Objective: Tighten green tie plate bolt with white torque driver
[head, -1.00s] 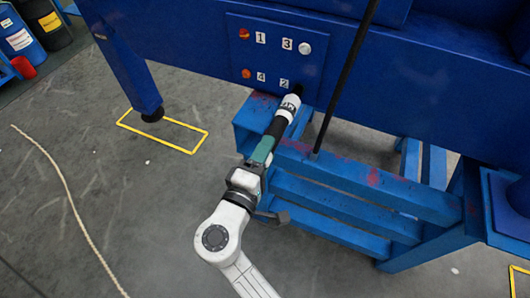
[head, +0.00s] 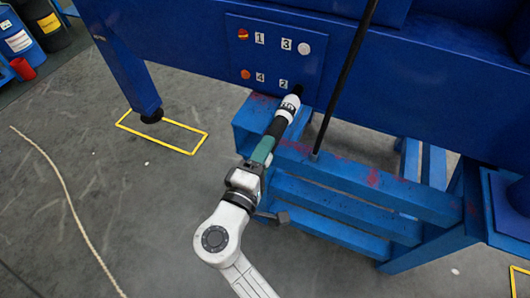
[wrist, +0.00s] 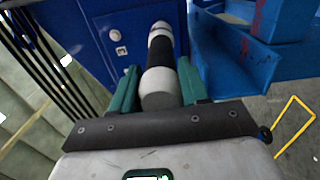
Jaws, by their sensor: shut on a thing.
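The white torque driver (head: 287,108) has white ends and a black grip. My gripper (head: 266,146), with green fingers, is shut on its rear part. In the wrist view the driver (wrist: 160,52) points away from me between the green fingers of the gripper (wrist: 158,72). Its dark tip is at the blue tie plate (head: 275,50), beside label 2. The bolt at that spot is hidden behind the tip, so I see no green and cannot tell how they seat.
A blue stand (head: 335,172) with rails lies right of and below the driver. A thin black pole (head: 345,75) rises close to its right. A blue leg (head: 130,75) stands at left in a yellow floor outline (head: 190,152). Grey floor at left is mostly clear, with a rope (head: 70,205).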

